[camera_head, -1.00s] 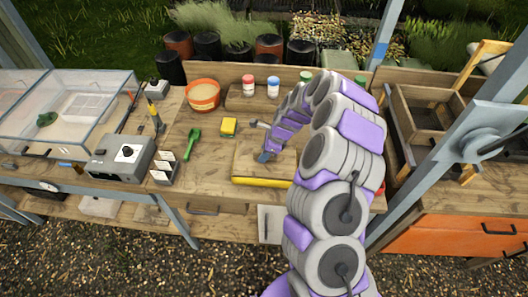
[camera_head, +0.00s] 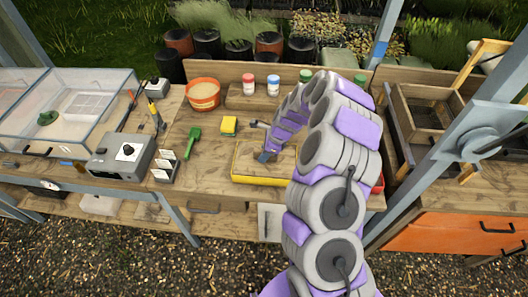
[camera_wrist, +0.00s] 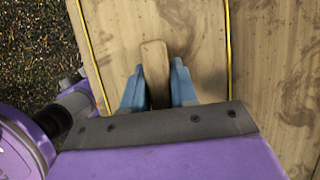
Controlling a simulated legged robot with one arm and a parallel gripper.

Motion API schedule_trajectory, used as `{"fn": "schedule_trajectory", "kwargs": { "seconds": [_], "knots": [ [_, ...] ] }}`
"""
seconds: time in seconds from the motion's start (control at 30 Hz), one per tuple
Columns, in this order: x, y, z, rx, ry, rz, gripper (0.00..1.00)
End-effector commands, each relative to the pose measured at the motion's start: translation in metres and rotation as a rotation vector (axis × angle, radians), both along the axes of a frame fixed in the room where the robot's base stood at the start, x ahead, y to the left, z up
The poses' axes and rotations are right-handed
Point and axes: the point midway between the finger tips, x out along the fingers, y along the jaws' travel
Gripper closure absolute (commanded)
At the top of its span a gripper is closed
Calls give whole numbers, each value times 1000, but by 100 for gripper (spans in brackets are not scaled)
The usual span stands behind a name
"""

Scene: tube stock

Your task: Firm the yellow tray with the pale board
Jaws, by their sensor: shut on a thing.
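The yellow tray (camera_head: 262,181) lies on the bench at its front edge, and its thin rim (camera_wrist: 228,50) runs along both sides in the wrist view. The pale board (camera_head: 247,160) lies level inside the outline of the rim. In the wrist view the board (camera_wrist: 115,30) fills the space between the yellow edges and has an upright wooden handle (camera_wrist: 153,58). My gripper (camera_head: 264,156) is over the board, its blue fingers (camera_wrist: 156,75) shut on that handle. What is under the board is hidden, and how hard it presses cannot be told.
A grey device (camera_head: 122,155) and labels (camera_head: 165,166) are further left. My arm hides the bench to the right.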

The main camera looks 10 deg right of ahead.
Motion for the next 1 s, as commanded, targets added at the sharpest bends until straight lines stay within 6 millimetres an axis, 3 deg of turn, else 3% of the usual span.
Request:
{"fn": "schedule_trajectory", "kwargs": {
  "seconds": [1.0],
  "knots": [
    [0, 0, -7, 0, -1, 0, 100]
  ]
}}
